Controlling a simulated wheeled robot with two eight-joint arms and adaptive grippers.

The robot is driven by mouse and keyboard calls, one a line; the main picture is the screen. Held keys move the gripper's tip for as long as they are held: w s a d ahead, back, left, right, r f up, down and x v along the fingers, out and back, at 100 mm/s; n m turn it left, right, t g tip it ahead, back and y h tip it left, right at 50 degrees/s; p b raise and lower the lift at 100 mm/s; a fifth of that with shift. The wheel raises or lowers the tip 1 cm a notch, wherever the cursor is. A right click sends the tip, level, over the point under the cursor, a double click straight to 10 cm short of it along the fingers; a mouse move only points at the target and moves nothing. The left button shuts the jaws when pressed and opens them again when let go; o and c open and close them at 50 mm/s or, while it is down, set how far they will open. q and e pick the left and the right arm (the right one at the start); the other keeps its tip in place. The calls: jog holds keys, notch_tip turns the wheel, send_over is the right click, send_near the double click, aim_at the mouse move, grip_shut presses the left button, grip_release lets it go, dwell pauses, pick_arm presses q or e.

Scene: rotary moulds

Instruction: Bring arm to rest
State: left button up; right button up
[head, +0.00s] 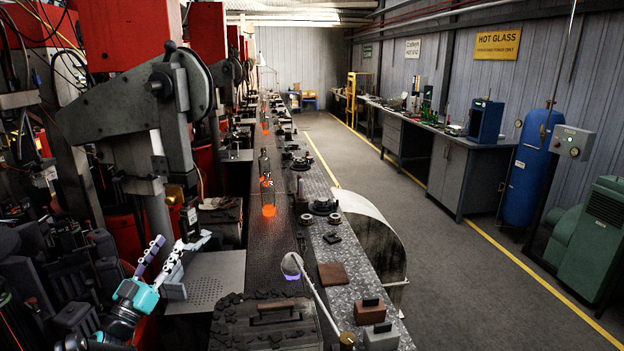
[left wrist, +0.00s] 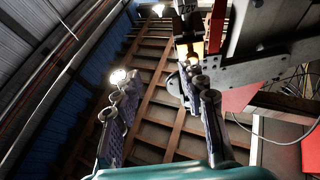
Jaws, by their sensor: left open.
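My left gripper (head: 183,240) is at the lower left of the head view, with a teal body, one purplish finger and one pale finger. Its fingers are spread and point up and to the right, beside the grey machine arm and near the perforated metal plate (head: 212,286). In the left wrist view the two fingers of the left gripper (left wrist: 153,82) stand apart with nothing held between them. Behind them are brown roof beams and lamps, so the wrist faces upward. My right gripper shows in neither view.
A red and grey moulding machine (head: 140,95) stands close at the left. Glowing orange glass (head: 268,211) is on the dark conveyor. A metal bench (head: 345,280) with tools and blocks runs along it. The grey floor (head: 420,235) right of the bench is clear.

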pick_arm(q)
jog(key=d+f+m+g+h, duration=0.1)
jog(key=d+g+h, duration=0.15)
jog(key=d, duration=0.45)
jog(key=d+f+g+h, duration=0.1)
jog(key=d+g, duration=0.2)
jog(key=d, duration=0.3)
jog(key=s+d+f+g+y, duration=0.1)
jog(key=s+d+f+g, duration=0.5)
jog(key=s+d, duration=0.5)
jog(key=s+f+n+g+y, duration=0.4)
jog(key=s+f+y, duration=0.3)
jog(key=s+f, duration=0.4)
jog(key=s, duration=0.6)
jog(key=shift+f+y, duration=0.15)
jog(key=shift+y, duration=0.2)
